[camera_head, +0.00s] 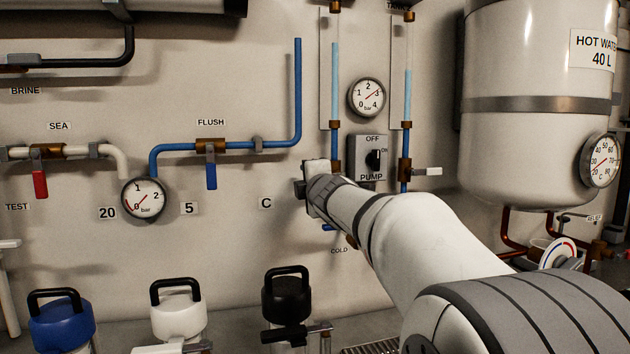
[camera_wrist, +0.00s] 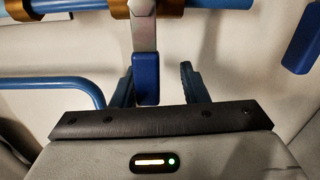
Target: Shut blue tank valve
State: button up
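In the wrist view a blue valve handle (camera_wrist: 146,78) hangs from a metal lever below a blue pipe with a brass fitting (camera_wrist: 142,8). My gripper (camera_wrist: 159,72) is open, with one dark finger on each side of the blue handle. The handle lies closer to the left finger; whether they touch I cannot tell. In the head view my wrist (camera_head: 318,188) is at the wall beside the blue vertical pipe near the C label. My fingers and that handle are hidden there. Which handle is the blue tank valve's I cannot read from a label.
Another blue handle (camera_wrist: 301,42) shows at the wrist view's right. The FLUSH valve handle (camera_head: 211,176) hangs left of my arm. A pump switch (camera_head: 369,160) and a white-handled valve (camera_head: 428,171) are to the right. A blue canister (camera_head: 62,328) stands low at left.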

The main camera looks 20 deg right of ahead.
jog(key=shift+r, duration=0.1)
jog(key=shift+s, duration=0.1)
jog(key=s+p, duration=0.1)
jog(key=s, duration=0.6)
jog(key=shift+s+a, duration=0.15)
jog(key=shift+s, duration=0.15)
